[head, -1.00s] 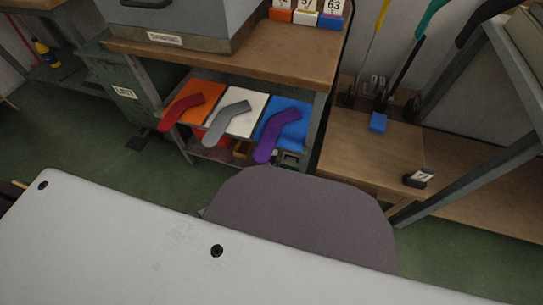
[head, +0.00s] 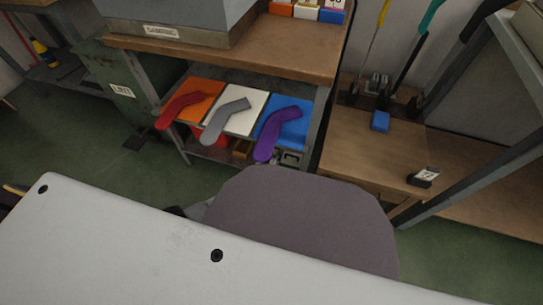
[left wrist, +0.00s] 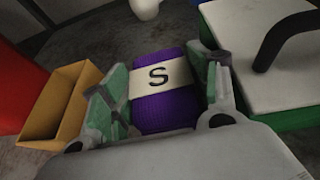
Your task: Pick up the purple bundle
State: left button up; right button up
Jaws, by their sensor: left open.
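My left gripper (left wrist: 158,68) is open, with one green-padded finger on each side of the bundle. The bundle sits in the gap between the fingers; I cannot tell whether either finger touches it. Its near end is hidden behind the gripper body. I cannot make out the bundle or the left gripper in the head view. My right gripper is in neither view.
In the left wrist view an orange-yellow box (left wrist: 62,108) is at left and a white-topped green box (left wrist: 262,62) with a dark handle at right. In the head view, red, grey (head: 226,118) and purple (head: 275,135) sock shapes lie on coloured boards under a wooden bench (head: 270,50).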

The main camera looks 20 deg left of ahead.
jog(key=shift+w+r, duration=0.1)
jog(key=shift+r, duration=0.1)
pick_arm(q)
jog(key=shift+c, duration=0.8)
jog(key=c, duration=0.6)
jog(key=shift+o, duration=0.2)
jog(key=shift+r, duration=0.1)
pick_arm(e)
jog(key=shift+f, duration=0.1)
pick_arm(q)
jog(key=shift+r, duration=0.1)
jog(key=shift+r+p, duration=0.4)
jog(key=shift+p, duration=0.1)
jog(key=shift+r+p, duration=1.1)
jog(key=shift+r, duration=0.15)
jog(key=s+p, duration=0.4)
jog(key=s, duration=1.4)
jog(key=shift+d+p, duration=0.35)
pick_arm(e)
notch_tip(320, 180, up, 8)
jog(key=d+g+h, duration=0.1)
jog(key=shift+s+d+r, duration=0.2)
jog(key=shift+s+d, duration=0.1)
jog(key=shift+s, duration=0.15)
